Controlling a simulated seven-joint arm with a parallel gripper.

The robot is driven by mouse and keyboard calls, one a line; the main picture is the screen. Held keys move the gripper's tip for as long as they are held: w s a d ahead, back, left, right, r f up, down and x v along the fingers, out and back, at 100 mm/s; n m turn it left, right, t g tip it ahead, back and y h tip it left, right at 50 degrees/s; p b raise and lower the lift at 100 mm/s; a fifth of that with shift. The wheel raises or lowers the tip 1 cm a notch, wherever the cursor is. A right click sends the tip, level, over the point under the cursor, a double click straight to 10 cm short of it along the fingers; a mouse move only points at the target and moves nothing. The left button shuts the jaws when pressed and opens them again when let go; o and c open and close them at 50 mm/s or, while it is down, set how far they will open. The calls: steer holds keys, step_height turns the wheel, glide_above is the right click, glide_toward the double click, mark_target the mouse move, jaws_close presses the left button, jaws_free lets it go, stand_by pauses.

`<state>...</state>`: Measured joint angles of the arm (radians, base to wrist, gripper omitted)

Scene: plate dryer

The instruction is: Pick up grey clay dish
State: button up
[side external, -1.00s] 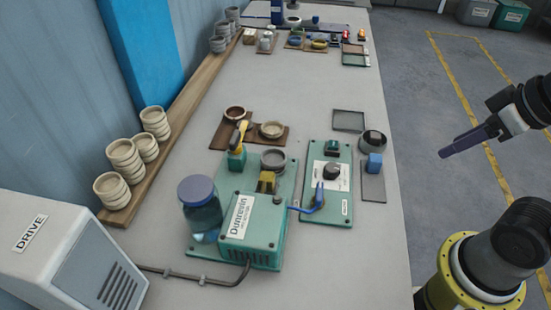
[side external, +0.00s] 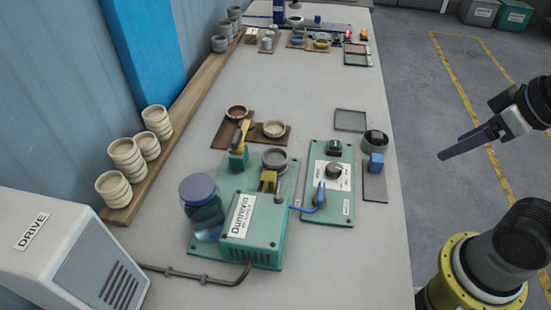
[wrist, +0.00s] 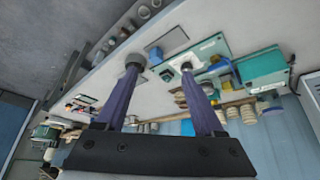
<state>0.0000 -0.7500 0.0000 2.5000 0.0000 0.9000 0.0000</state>
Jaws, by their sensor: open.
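A grey round dish (side external: 274,159) sits on the green dryer base in the side external view. A darker grey round dish (side external: 375,141) with something dark in it stands by the bench's right edge; it seems to show at the left fingertip in the wrist view (wrist: 135,59). I cannot tell for sure which is the clay dish. My gripper (side external: 443,157) is off the bench's right side, apart from both dishes. In the wrist view my gripper (wrist: 161,66) is open and empty, its two fingers apart.
A green control panel (side external: 318,207) and the green dryer box (side external: 254,232) with a blue jar (side external: 202,206) stand nearby. A blue block (side external: 376,162) is close to the dark dish. Brown mats hold two clay dishes (side external: 237,112) (side external: 274,129).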

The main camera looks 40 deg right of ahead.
steer(key=o, duration=0.4)
